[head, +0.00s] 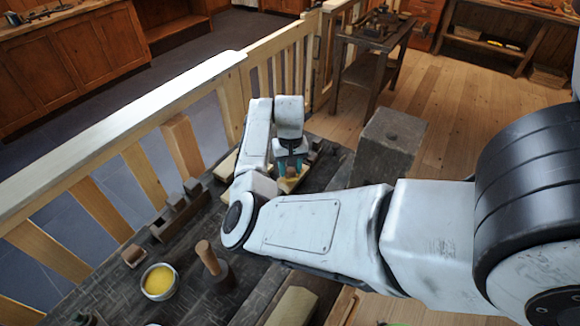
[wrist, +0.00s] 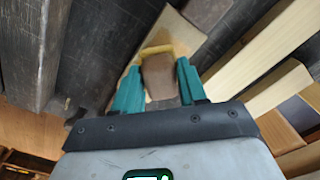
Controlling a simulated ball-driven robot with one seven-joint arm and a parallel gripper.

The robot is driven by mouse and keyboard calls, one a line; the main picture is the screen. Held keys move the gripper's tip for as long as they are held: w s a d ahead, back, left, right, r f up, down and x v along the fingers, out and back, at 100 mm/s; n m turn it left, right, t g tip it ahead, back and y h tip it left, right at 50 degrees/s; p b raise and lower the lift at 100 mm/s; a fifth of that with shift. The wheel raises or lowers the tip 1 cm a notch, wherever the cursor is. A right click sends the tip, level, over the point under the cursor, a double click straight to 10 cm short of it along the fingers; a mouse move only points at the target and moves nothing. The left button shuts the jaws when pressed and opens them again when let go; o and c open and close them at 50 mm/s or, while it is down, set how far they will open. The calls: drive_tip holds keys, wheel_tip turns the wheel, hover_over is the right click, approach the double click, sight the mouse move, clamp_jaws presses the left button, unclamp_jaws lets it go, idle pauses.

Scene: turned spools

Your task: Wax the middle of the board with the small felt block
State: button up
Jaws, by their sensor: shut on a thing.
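My gripper (wrist: 158,68) has its teal fingers shut on a small brown block (wrist: 158,78), the felt block. A yellowish band (wrist: 156,50) shows at the block's far edge. The pale wooden board (wrist: 177,32) lies under and beyond the block in the wrist view. In the head view the board (head: 292,185) shows in part below my gripper (head: 290,168), on the dark bench. The block is mostly hidden there by my fingers. I cannot tell whether it touches the board. A round tin of yellow wax (head: 159,281) stands open at the bench's lower left.
A wooden-handled tool (head: 209,258) stands near the tin. Small dark wooden blocks (head: 178,212) lie along the bench's left side. A pale railing (head: 150,118) runs behind the bench. A thick grey post (head: 388,145) rises right of my gripper.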

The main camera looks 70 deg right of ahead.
drive_tip(key=shift+f, duration=0.5)
drive_tip(key=shift+w+a+r+p, duration=0.1)
drive_tip(key=shift+w+a+p, duration=0.05)
drive_tip(key=shift+a+p, duration=0.35)
drive_tip(key=shift+w+a+r+p, duration=0.1)
drive_tip(key=shift+a+p, duration=0.2)
drive_tip(key=shift+a, duration=0.3)
drive_tip(key=shift+w+a+p, duration=0.2)
drive_tip(key=shift+a+p, duration=0.4)
drive_tip(key=shift+a, duration=0.2)
drive_tip(key=shift+s+d+f, duration=0.1)
drive_tip(key=shift+d+f, duration=0.05)
drive_tip(key=shift+d, duration=0.7)
drive_tip(key=shift+s+d, duration=0.15)
drive_tip(key=shift+d, duration=0.35)
drive_tip(key=shift+s+d, duration=0.15)
drive_tip(key=shift+d, duration=0.35)
